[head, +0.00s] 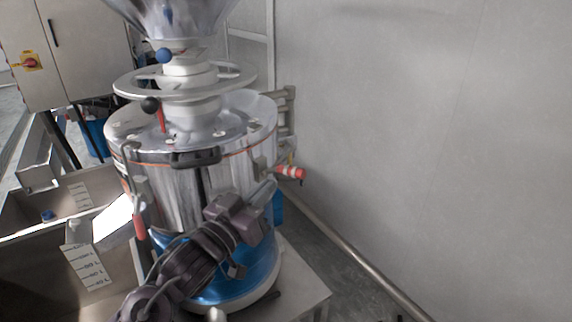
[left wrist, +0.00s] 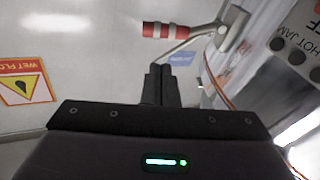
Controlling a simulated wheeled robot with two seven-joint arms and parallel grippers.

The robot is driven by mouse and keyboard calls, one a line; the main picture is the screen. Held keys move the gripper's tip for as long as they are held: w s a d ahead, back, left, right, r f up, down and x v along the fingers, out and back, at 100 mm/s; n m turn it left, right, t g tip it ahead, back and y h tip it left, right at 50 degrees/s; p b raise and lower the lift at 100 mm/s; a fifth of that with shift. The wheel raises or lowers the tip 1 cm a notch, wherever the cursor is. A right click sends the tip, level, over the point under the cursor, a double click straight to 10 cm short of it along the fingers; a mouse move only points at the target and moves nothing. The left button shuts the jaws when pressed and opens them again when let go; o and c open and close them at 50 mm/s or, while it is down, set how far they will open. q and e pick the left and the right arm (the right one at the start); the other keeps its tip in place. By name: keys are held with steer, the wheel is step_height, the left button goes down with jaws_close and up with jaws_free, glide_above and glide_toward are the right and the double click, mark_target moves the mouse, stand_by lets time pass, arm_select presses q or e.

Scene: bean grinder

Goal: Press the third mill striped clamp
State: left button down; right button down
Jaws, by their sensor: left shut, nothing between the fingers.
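The mill (head: 180,180) is a shiny steel drum with a blue lower part. The striped clamp (head: 290,172) has a red and white handle and sticks out at the mill's right side. In the left wrist view the striped clamp (left wrist: 165,30) lies across the top, its metal lever joined to a bracket at the right. My left gripper (head: 268,187) is in front of the mill, just below and left of the clamp handle. Its fingers (left wrist: 160,72) are shut and empty, pointing toward the handle with a visible gap. My right gripper is not in view.
Another red clamp handle (head: 139,222) hangs on the mill's left side. A steel bin (head: 100,285) with level marks stands at the left, and a grey cabinet (head: 80,50) is behind. A bare wall (head: 430,140) and a floor pipe (head: 355,262) are at the right.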

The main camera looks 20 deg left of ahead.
mark_target(287, 168)
arm_select(q)
steer(key=p+x, duration=0.2)
steer(key=x, duration=0.4)
steer(key=shift+w+d+r, duration=0.1)
steer(key=shift+w+r, duration=0.1)
steer(key=shift+w, duration=0.2)
steer(key=shift+w+d+p, duration=0.15)
steer(key=shift+w+p, duration=0.25)
steer(key=shift+w, duration=0.15)
steer(key=shift+f, duration=0.1)
steer(key=shift+w, duration=0.1)
